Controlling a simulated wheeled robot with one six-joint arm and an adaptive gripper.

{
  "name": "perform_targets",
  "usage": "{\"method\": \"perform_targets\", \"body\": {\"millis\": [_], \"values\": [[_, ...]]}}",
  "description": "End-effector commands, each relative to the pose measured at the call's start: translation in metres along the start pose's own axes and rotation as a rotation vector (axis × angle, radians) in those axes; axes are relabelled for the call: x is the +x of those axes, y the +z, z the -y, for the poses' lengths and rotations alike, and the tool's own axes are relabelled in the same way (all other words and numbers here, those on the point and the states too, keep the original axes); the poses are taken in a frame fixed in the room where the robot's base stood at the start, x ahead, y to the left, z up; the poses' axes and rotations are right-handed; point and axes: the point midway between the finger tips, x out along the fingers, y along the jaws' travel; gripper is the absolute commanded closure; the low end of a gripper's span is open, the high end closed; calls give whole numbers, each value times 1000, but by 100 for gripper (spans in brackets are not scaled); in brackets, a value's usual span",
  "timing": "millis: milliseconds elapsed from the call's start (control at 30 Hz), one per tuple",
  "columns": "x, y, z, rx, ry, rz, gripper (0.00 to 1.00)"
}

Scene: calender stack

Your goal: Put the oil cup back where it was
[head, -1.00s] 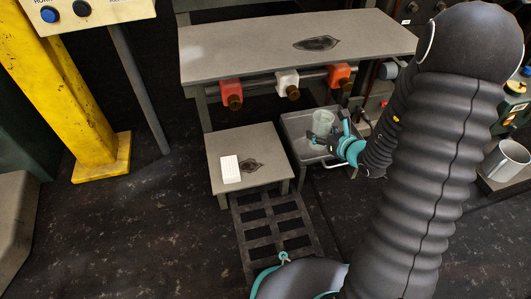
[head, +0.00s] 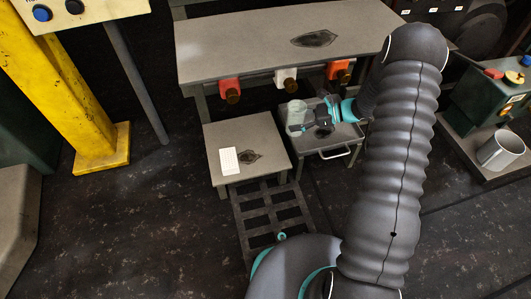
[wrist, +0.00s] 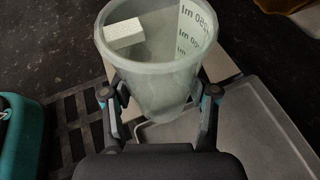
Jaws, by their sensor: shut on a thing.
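The oil cup is a translucent pale-green beaker (head: 296,113) with dark printed marks on its wall. My gripper (head: 307,118) is shut on it and holds it from the right side in the head view. In the wrist view the cup (wrist: 153,75) sits between the two fingers, with its open mouth towards the camera. In the head view the cup shows at the left edge of the grey tray cart (head: 345,139), near the low grey table (head: 213,147). I cannot tell its exact height above them.
A white block (head: 229,160) lies on the low table beside a dark stain (head: 249,156). A long grey bench (head: 240,50) with red and white fittings below stands behind. A metal mug (head: 502,152) stands far right. A slatted grate (head: 268,207) lies in front.

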Motion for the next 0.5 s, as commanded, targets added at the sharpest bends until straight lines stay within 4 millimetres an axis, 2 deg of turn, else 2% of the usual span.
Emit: {"method": "perform_targets", "body": {"millis": [500], "values": [[100, -21, -45, 1, 4, 0, 93]]}}
